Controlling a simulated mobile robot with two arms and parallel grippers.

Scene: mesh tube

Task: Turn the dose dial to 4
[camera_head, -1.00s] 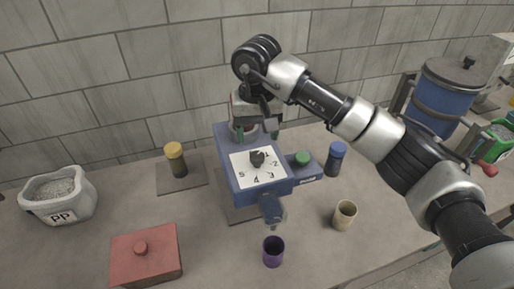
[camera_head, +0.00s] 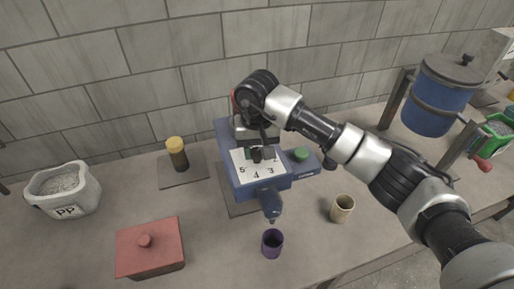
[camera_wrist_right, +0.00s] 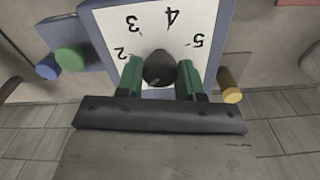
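The dose dial is a dark round knob (camera_wrist_right: 160,68) in the middle of a white plate (camera_wrist_right: 190,20) with the numbers 2, 3, 4 and 5 readable around it. The plate is on top of a blue machine (camera_head: 230,170) with a spout at its front. My right gripper (camera_wrist_right: 160,78) has its two green-tipped fingers on either side of the knob, around it, with little or no gap visible. I cannot tell whether they touch it. In the head view the right gripper (camera_head: 262,154) partly hides the knob. Which number the knob points to is hidden. My left gripper is not in view.
A green button (camera_head: 301,154) is on the machine's right side. A purple cup (camera_head: 272,243) stands below the spout, a beige cup (camera_head: 342,208) to its right. A yellow-capped jar (camera_head: 177,154), a red lidded box (camera_head: 150,250) and a PP tub (camera_head: 64,190) are left.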

